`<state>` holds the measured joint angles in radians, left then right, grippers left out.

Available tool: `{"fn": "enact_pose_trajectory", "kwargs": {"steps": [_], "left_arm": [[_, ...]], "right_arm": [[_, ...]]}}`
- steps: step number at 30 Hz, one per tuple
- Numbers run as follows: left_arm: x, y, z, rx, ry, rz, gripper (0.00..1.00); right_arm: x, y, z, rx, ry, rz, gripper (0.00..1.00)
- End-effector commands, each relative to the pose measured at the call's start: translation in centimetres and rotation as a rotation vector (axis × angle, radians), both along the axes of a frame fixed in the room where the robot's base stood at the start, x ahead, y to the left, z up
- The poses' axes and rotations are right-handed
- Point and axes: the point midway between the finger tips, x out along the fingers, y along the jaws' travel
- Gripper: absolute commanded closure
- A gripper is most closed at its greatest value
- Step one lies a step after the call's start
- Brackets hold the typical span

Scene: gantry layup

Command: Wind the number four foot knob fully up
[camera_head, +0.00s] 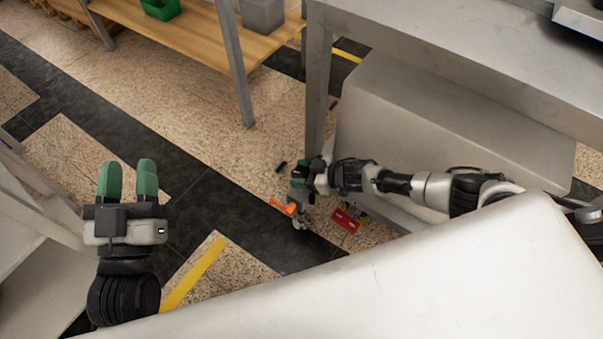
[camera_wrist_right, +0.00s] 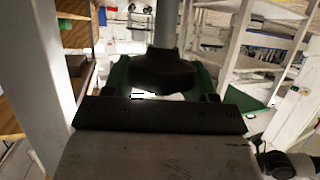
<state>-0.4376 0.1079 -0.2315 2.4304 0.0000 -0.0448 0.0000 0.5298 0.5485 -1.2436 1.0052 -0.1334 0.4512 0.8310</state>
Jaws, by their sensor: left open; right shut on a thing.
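My right gripper (camera_head: 299,182) is low beside a leg of the metal bench, near the floor. In the right wrist view its green fingers (camera_wrist_right: 160,78) are shut on a dark knob (camera_wrist_right: 165,68) with a grey rod (camera_wrist_right: 167,22) running from it. I take this for the foot knob; its number is not readable. An orange piece (camera_head: 283,205) sticks out just below the gripper. My left gripper (camera_head: 127,182) is open and empty, its fingers pointing up in the picture, away from the knob.
A metal bench (camera_head: 440,45) stands over a large pale box (camera_head: 440,120) at the right. A red item (camera_head: 345,220) lies low by the right gripper. A wooden shelf (camera_head: 190,35) with a green bin (camera_head: 160,8) is at the back. Dark-striped floor between the grippers is clear.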

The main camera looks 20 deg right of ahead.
Motion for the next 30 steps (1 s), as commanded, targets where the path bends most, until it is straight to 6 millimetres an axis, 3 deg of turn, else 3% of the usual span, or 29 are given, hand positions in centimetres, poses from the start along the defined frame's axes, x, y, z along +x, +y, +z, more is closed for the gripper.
{"fn": "enact_pose_trajectory", "kwargs": {"steps": [11,26,27,30], "left_arm": [[-1.1,-0.1,2.1,-0.055,-0.193,-0.011,0.57],[-1.3,-0.1,2.4,-0.062,-0.218,-0.012,0.57],[-1.3,-0.1,2.4,-0.062,-0.218,-0.012,0.57],[-1.3,-0.1,2.4,-0.062,-0.218,-0.012,0.57]], "right_arm": [[0.1,0.0,0.0,0.0,-0.002,0.138,0.67],[0.1,0.0,0.1,0.0,-0.003,0.155,0.67],[0.1,0.0,0.1,0.0,-0.003,0.155,0.38],[0.1,0.0,0.1,0.001,-0.003,0.155,0.23]]}}
